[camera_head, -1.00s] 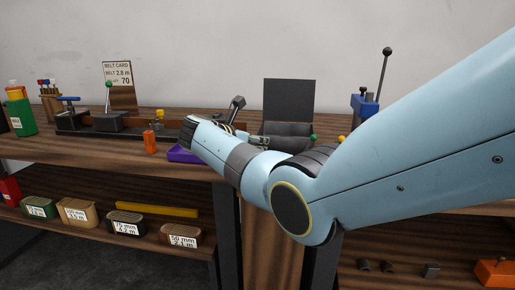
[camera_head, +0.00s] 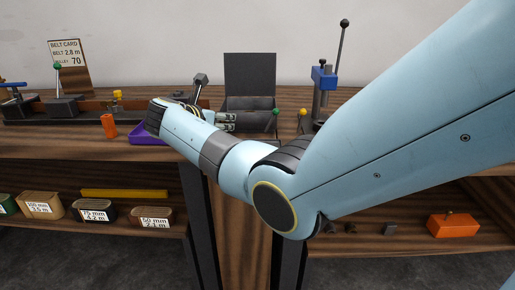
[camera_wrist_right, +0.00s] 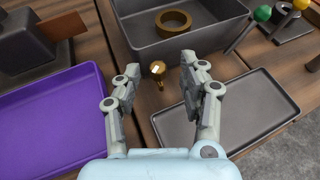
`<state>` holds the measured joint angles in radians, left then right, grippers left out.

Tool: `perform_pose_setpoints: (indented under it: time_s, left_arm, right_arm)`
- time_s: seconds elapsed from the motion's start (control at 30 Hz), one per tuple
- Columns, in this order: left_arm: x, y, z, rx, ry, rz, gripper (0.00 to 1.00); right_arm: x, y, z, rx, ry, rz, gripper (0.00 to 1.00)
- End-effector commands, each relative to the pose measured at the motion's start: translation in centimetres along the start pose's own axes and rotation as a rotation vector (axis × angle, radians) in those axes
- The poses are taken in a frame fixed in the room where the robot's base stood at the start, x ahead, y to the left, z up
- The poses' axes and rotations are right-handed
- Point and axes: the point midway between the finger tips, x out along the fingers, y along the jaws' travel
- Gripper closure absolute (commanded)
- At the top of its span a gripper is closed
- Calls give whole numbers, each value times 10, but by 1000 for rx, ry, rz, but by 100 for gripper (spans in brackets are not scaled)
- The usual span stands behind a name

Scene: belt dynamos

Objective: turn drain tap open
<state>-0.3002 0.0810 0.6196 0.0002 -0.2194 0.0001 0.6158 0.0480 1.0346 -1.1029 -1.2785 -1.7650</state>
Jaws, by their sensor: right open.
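The drain tap (camera_wrist_right: 157,71) is a small brass fitting on the front of a grey tank (camera_wrist_right: 137,44) in the right wrist view. A brass-coloured ring (camera_wrist_right: 173,20) lies inside the tank. My right gripper (camera_wrist_right: 157,76) is open, with its fingers on either side of the tap in the picture; no contact shows. In the head view my right gripper (camera_head: 227,122) is seen side-on in front of the grey tank (camera_head: 250,104) with its raised lid, and the tap cannot be made out there. My left gripper is not in view.
A purple tray (camera_wrist_right: 50,120) lies to the left and a shallow grey tray (camera_wrist_right: 225,112) to the right of the gripper. In the head view, a blue press with a lever (camera_head: 323,77) stands behind my arm.

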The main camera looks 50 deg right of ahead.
Motion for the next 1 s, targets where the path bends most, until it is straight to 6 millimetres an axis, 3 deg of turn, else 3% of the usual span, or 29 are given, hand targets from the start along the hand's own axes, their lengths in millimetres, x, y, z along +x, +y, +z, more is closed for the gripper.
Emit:
perform_pose_setpoints:
  time_s: [0.03, 0.43, 0.6, 1.0]
  left_arm:
    - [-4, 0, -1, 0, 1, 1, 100]
    - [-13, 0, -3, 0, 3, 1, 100]
    - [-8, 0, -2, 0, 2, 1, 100]
    - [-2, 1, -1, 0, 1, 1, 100]
  right_arm:
    - [-15, 3, 1, 5, 5, 6, 58]
    - [-103, 2, -1, 5, 7, 3, 58]
    - [-90, -25, -30, 149, 75, -5, 58]
    - [-82, -88, -91, 532, 255, -38, 58]
